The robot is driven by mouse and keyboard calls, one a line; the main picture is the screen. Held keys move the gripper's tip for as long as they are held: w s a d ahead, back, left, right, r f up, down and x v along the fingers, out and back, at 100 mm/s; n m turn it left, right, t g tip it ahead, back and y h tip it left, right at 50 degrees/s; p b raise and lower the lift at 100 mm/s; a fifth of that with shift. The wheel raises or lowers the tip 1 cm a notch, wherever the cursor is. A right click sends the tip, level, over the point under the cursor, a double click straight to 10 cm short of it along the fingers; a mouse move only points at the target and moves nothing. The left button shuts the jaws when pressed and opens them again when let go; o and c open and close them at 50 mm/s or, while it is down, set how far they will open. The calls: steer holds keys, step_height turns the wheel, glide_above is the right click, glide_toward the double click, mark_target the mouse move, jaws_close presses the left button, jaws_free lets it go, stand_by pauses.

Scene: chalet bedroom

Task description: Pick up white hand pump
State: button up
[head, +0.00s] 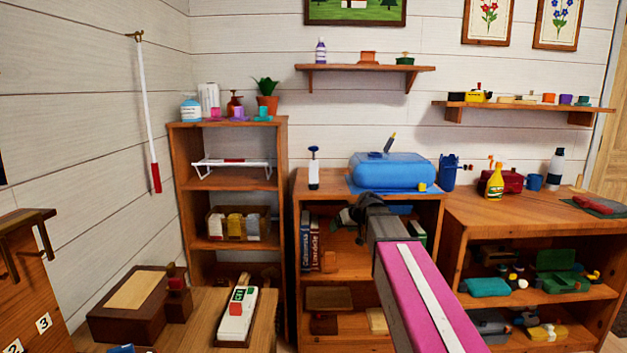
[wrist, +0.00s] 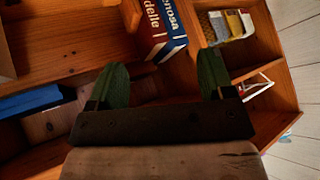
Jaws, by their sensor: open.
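A slim white hand pump (head: 313,174) with a dark blue top stands upright on the left end of the middle cabinet's top (head: 325,190). My gripper (head: 345,216) is in front of that cabinet, below and to the right of the pump, apart from it. In the wrist view, my gripper (wrist: 160,82) has its two green-padded fingers spread, with nothing between them. That view faces the cabinet shelves at a tilt, and I do not see the pump in it.
A blue rounded case (head: 392,171) lies just right of the pump. Books (head: 309,243) stand on the shelf below; they also show in the wrist view (wrist: 160,30). A taller shelf unit (head: 183,160) stands to the left. A yellow bottle (head: 495,181) stands farther right.

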steer(key=w+a+r+n+t+y, duration=0.1)
steer(key=w+r, duration=0.3)
steer(key=r, duration=0.3)
steer(key=w+a+r+n+t+y, duration=0.1)
steer(key=w+r, duration=0.2)
steer(key=r, duration=0.4)
steer(key=n+t+y, duration=0.2)
steer(key=y, duration=0.1)
glide_toward(317, 147)
steer(key=a, duration=0.1)
steer(key=x, duration=1.1)
steer(key=shift+w+d+f, duration=0.15)
steer(key=shift+w, duration=0.35)
jaws_close()
